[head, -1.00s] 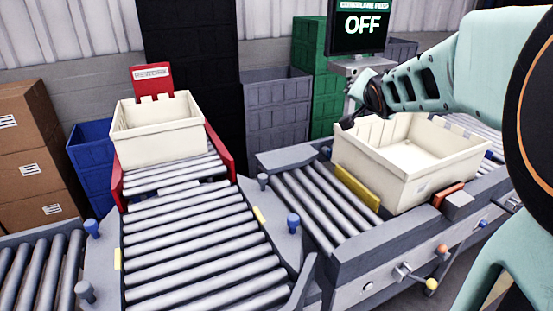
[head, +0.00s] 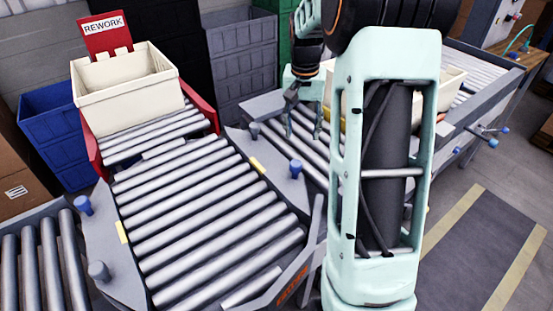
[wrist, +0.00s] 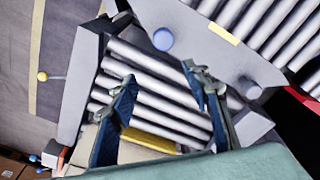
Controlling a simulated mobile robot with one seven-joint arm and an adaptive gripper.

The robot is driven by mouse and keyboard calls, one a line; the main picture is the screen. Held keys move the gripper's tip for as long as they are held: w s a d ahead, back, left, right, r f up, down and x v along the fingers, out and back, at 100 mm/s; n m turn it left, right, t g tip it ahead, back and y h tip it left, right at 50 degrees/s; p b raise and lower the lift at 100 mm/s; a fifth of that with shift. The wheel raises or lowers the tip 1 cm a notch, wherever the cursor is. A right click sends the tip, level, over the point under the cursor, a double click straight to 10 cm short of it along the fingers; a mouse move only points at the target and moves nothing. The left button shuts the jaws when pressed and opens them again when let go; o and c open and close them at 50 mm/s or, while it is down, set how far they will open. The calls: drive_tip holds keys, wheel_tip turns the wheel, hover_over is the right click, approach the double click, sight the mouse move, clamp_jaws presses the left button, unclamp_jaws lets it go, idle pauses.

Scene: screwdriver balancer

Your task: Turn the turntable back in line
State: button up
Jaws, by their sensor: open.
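The turntable (head: 195,213), a grey plate with a bed of steel rollers, fills the middle of the head view. Its rollers lead up to the red rework lane, angled to the conveyors at both sides. Blue pegs (head: 296,168) and yellow marks (head: 257,165) show at its edges. In the wrist view a blue peg (wrist: 162,39) and a yellow mark (wrist: 222,33) show above my fingers. My gripper (head: 304,128) is open and empty over the right conveyor, right of the turntable; its spread fingers show in the wrist view (wrist: 160,82).
A cream crate (head: 135,92) sits on the red rework lane, below a REWORK sign (head: 103,27). Another cream crate (head: 452,80), partly hidden by my arm, sits on the right conveyor. A yellow stop (wrist: 150,140) stands beside it. Left conveyor rollers (head: 48,255) are bare.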

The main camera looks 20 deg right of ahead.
sight(296, 163)
drive_tip(key=shift+g+y, duration=0.3)
drive_tip(key=shift+g, duration=0.1)
drive_tip(key=f, duration=0.3)
drive_tip(key=a+f, duration=0.1)
drive_tip(key=f, duration=0.7)
drive_tip(key=shift+s+a+f, duration=0.2)
drive_tip(key=shift+s+a, duration=0.1)
clamp_jaws()
